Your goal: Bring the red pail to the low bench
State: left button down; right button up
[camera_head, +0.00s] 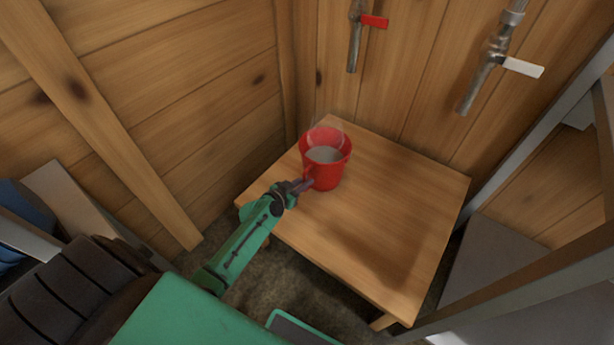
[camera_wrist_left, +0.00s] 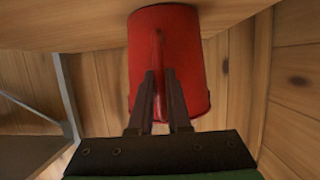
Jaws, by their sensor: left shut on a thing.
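The red pail (camera_head: 312,167) is upright over the back left part of the low wooden bench (camera_head: 400,240) and appears to stand on it. It holds a pale liquid, with a faint haze above. My left gripper (camera_head: 304,185) reaches in from the left and is shut on the pail's near side. In the left wrist view, its two dark fingers (camera_wrist_left: 160,95) close around the upright red handle of the pail (camera_wrist_left: 185,60). That view looks upside down, with the pail's base against the wood at the top. My right gripper is not in view.
A tap with a red lever (camera_head: 373,21) and a tap with a white lever (camera_head: 522,67) are on the wooden wall behind the bench. The bench's middle and right are bare. Grey metal framing (camera_head: 545,125) stands at the right. Plank walls close in the back corner.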

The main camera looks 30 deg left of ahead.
pick_arm(q)
jog(key=s, duration=1.4)
jog(key=shift+s+d+p, duration=0.25)
jog(key=shift+d+p, duration=0.05)
jog(key=shift+p, duration=0.1)
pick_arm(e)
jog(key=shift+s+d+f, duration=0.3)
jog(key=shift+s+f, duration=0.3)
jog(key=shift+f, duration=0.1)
pick_arm(q)
jog(key=shift+r, duration=0.1)
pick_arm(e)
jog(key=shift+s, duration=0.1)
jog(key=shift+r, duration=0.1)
